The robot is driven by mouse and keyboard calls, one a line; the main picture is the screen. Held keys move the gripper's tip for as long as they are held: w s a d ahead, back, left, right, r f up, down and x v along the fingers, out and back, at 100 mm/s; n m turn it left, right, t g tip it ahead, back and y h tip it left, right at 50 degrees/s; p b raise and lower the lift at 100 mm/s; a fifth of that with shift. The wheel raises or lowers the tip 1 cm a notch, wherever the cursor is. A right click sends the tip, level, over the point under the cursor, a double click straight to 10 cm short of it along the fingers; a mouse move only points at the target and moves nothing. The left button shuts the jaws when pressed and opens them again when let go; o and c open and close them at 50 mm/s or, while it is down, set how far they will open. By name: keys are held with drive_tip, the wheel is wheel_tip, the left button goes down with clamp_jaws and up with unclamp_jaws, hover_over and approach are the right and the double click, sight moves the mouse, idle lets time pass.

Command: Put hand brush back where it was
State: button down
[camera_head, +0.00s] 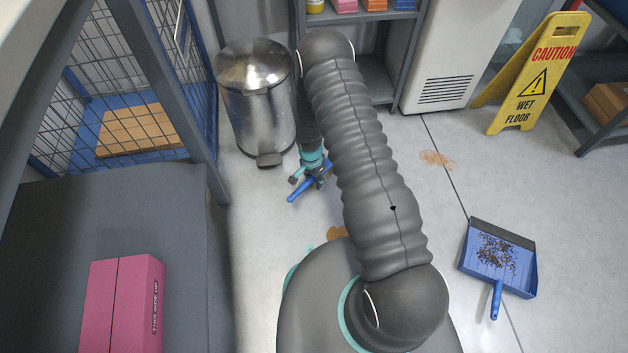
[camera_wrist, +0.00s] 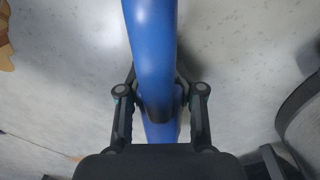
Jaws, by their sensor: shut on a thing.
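The hand brush (camera_head: 296,192) has a blue handle. My gripper (camera_head: 312,178) is shut on it, in front of the metal bin in the head view. In the wrist view, the blue hand brush (camera_wrist: 152,50) runs up the middle between the two dark fingers of my gripper (camera_wrist: 160,112). The bristles cannot be made out. Part of the brush is hidden by the gripper. A blue dustpan (camera_head: 497,258) with dark dirt in it lies on the floor at the right, its handle toward the viewer.
A metal pedal bin (camera_head: 257,100) stands just behind my gripper. A yellow wet floor sign (camera_head: 535,75) stands at the back right. A pink box (camera_head: 122,305) sits on the grey surface (camera_head: 120,215) at the left. Brownish stains mark the floor. The floor between my arm and the dustpan is clear.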

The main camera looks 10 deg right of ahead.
drive_tip(key=shift+f+b, duration=0.65)
drive_tip(key=c, duration=0.7)
unclamp_jaws()
drive_tip(key=shift+o, duration=0.2)
drive_tip(key=shift+r, duration=0.15)
drive_tip(key=r, duration=1.1)
drive_tip(key=shift+w+a+r, duration=0.35)
drive_tip(key=shift+w+r, duration=0.05)
